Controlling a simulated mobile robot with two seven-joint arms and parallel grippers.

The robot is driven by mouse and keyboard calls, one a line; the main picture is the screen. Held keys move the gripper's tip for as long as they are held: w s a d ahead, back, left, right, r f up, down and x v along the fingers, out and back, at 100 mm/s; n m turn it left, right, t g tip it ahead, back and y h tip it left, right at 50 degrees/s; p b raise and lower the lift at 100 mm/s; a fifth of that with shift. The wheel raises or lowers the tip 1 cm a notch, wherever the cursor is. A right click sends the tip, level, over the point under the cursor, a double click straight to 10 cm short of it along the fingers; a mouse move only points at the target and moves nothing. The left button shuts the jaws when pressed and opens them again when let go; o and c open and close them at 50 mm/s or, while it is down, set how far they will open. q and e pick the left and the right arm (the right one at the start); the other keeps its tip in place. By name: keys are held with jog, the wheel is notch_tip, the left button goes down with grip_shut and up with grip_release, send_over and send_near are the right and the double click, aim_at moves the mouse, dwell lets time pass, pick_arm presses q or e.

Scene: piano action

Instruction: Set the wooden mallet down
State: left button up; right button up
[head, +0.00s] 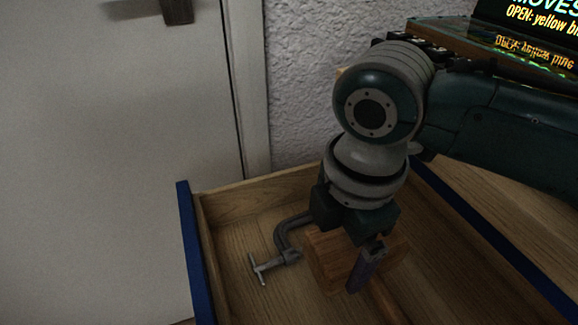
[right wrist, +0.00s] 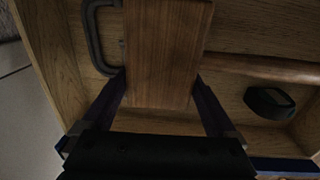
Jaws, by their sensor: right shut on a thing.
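The wooden mallet's block-shaped head (head: 328,264) is in the wooden drawer in the head view, and its handle (head: 388,302) runs toward the bottom edge. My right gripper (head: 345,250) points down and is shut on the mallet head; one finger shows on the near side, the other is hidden. In the right wrist view, the mallet head (right wrist: 165,45) lies between the two fingers of the gripper (right wrist: 160,80), with the handle (right wrist: 262,68) running right. I cannot tell whether the mallet touches the drawer floor. My left gripper is not in view.
The drawer (head: 255,202) has blue-edged sides. A grey metal clamp (head: 283,240) lies close left of the mallet head; it also shows in the right wrist view (right wrist: 92,40). A lit screen (head: 535,15) stands upper right.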

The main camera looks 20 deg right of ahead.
jog(key=shift+f+b, duration=1)
jog(key=shift+f, duration=1.55)
jog(key=o, duration=1.5)
jog(key=shift+f, duration=0.1)
jog(key=shift+o, duration=0.2)
jog(key=r+p, duration=0.1)
jog(key=r, duration=0.3)
jog(key=r+p, duration=0.2)
jog(key=r, duration=0.2)
jog(key=r+p, duration=0.2)
jog(key=r, duration=0.2)
jog(key=shift+s, duration=0.35)
jog(key=s+a+m+t+y, duration=0.1)
jog(key=s+a+m+y, duration=0.1)
jog(key=s+a+m, duration=0.3)
jog(key=s+d+r+m+t+h, duration=0.1)
jog(key=s+d+m, duration=0.8)
jog(key=m, duration=0.3)
jog(key=shift+d+r+t+h, duration=0.15)
jog(key=shift+d+t+h, duration=0.15)
jog(key=shift+t+h, duration=0.1)
